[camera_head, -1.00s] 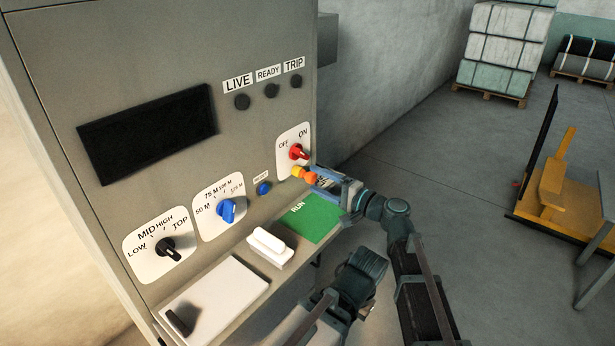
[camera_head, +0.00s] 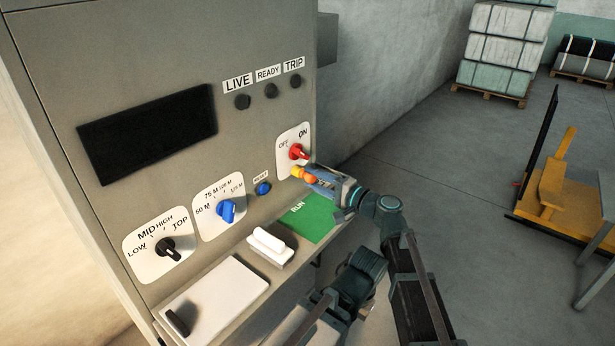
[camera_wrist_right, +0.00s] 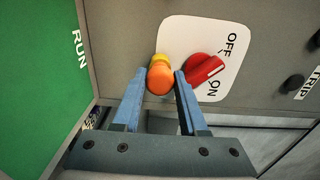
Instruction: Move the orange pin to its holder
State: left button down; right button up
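The orange pin (camera_head: 309,177) shows as a round orange head at the lower edge of the white OFF/ON plate, below the red switch. A yellow collar (camera_head: 297,171) sits between it and the panel. In the wrist view the orange head (camera_wrist_right: 160,79) lies between the fingertips of my right gripper (camera_wrist_right: 161,76), with the yellow part (camera_wrist_right: 160,60) just beyond. The right gripper (camera_head: 314,180) is open around the head; any contact is hard to judge. I cannot tell which part is the pin's holder.
The red switch (camera_wrist_right: 205,69) is close beside the right finger. A green RUN panel (camera_head: 308,218), a white handle-like block (camera_head: 268,243) and a white cover (camera_head: 215,298) are on the lower ledge. Blue and black knobs are to the left.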

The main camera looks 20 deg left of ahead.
aim_at(314, 179)
grip_shut()
jog(key=shift+v, duration=0.75)
dwell(0.5)
jog(key=shift+v, duration=1.9)
jog(key=shift+s+d, duration=0.1)
jog(key=shift+d, duration=0.05)
jog(key=v, duration=0.3)
jog(key=shift+s+d, duration=0.1)
jog(key=shift+d, duration=0.25)
